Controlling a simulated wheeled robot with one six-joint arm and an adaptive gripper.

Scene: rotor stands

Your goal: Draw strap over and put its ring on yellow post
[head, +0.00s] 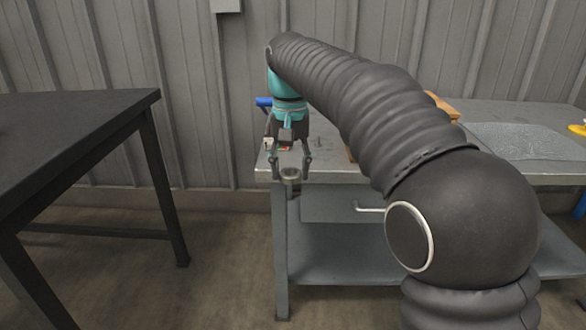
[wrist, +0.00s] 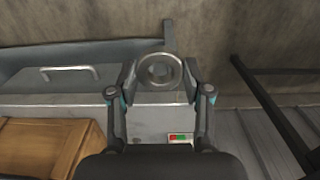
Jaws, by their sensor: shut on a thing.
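My gripper (head: 291,168) points down at the left front corner of the grey workbench, shut on a grey round ring-like part (head: 291,182). In the wrist view the fingertips of my gripper (wrist: 160,75) hold this ring-like part (wrist: 143,73) from both sides. It appears to be off the bench's front edge, over the floor. I cannot make out a strap attached to it. No yellow post can be made out in either view. My arm hides part of the bench.
The workbench (head: 262,170) has a front handle (wrist: 69,69). A wooden box (wrist: 40,148) stands on it, and a small red-green label or part (wrist: 180,138) shows there. A yellow thing (head: 577,129) lies far right. A dark table (head: 75,125) stands left, with free floor between.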

